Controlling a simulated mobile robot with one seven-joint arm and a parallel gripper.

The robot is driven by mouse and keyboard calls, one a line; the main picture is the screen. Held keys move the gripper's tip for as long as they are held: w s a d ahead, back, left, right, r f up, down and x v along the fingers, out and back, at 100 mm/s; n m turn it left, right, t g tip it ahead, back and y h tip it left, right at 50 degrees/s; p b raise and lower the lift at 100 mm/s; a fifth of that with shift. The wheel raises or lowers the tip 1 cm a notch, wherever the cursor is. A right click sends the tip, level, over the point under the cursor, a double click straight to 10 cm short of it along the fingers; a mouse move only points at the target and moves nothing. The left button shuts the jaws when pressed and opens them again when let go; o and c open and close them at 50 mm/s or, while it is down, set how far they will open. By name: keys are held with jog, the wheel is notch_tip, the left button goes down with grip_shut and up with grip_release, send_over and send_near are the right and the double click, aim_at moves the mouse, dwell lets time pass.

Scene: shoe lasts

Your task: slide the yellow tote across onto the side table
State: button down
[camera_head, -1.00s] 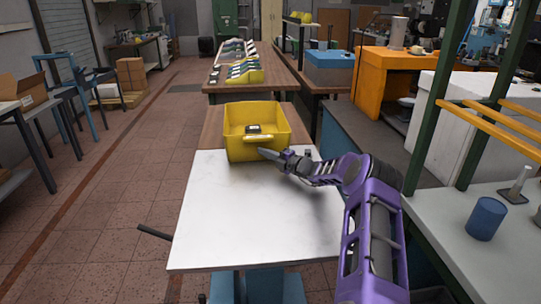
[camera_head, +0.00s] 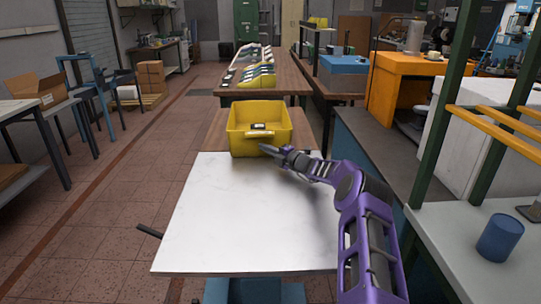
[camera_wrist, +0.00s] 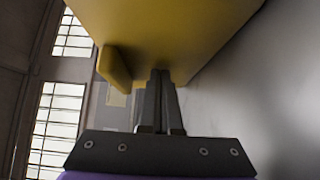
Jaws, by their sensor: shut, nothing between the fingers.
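The yellow tote (camera_head: 240,143) stands upright, mostly on a brown wooden table top (camera_head: 218,135), with its near end just over the far edge of the white-topped table (camera_head: 235,220). A small dark item with a pale label (camera_head: 259,127) shows inside it. My gripper (camera_head: 262,148) is shut and empty, its fingertips at the tote's near wall, below the handle. In the wrist view the tote (camera_wrist: 180,30) fills the top, and the shut fingers (camera_wrist: 160,74) reach its wall; I cannot tell if they touch. The frames do not label which surface is the side table.
A long wooden table (camera_head: 270,91) with shoe lasts stands behind. A dark-topped bench (camera_head: 375,150) runs along the right. A blue cylinder (camera_head: 498,237) stands on a grey table at the right. A dark bar (camera_head: 149,231) sticks out at left. The white top is clear.

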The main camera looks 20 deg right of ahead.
jog(key=shift+w+d+b, duration=0.15)
jog(key=shift+w+b, duration=0.55)
jog(key=shift+w, duration=0.3)
jog(key=shift+s+d, duration=0.1)
